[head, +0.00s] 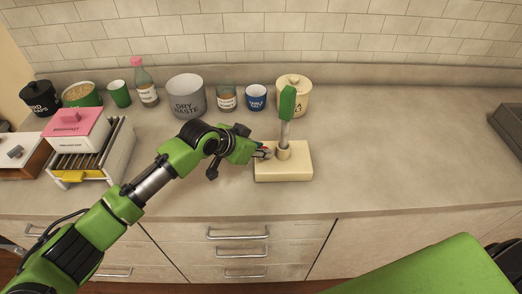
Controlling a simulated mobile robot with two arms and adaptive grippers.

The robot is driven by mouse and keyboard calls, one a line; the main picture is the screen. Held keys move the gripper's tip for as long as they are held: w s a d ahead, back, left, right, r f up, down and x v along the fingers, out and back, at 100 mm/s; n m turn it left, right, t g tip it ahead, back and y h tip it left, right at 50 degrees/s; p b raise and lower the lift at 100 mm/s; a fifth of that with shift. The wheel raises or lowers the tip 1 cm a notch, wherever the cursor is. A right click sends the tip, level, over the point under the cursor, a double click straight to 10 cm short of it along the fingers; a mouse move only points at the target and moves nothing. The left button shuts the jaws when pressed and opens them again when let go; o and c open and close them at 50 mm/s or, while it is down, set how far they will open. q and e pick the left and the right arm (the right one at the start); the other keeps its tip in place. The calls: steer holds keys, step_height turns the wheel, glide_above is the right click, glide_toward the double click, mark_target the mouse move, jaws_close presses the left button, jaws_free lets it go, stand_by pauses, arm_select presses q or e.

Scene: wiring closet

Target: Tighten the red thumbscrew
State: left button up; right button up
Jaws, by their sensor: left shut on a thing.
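A cream block (298,173) lies on the countertop near its front edge. A short collar on it holds an upright metal rod with a green handle (287,102). The red thumbscrew (267,152) is a small red spot at the left side of the collar, mostly covered by my gripper. My left gripper (261,153) reaches in from the left and is shut on the red thumbscrew. The fingers are small in this view, so the fine contact is hard to see. My right gripper is not in view.
Along the back wall stand a grey dry waste bin (186,98), a bottle with a pink cap (145,84), a blue cup (256,97) and a cream salt jar (294,94). A rack with a pink-lidded box (75,131) is at left. The counter right of the block is clear.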

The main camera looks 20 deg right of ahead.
arm_select(q)
steer(key=m+g+b, duration=0.1)
steer(key=m+b, duration=0.1)
steer(key=b, duration=0.1)
steer(key=m+g+b, duration=0.2)
steer(key=b, duration=0.2)
steer(key=m+g+h+b, duration=0.1)
steer(key=m+g+b, duration=0.1)
steer(key=b, duration=0.2)
steer(key=shift+w+f+m, duration=0.2)
steer(key=shift+w+m, duration=0.1)
steer(key=shift+m, duration=0.1)
steer(key=shift+w+r+m+g+b, duration=0.1)
steer(key=shift+r+m+g+b, duration=0.05)
steer(key=shift+m+g+b, duration=0.85)
steer(key=shift+a, duration=0.1)
steer(key=o, duration=0.8)
steer(key=v, duration=1.2)
steer(key=shift+s+r, duration=0.15)
steer(key=shift+s, duration=0.05)
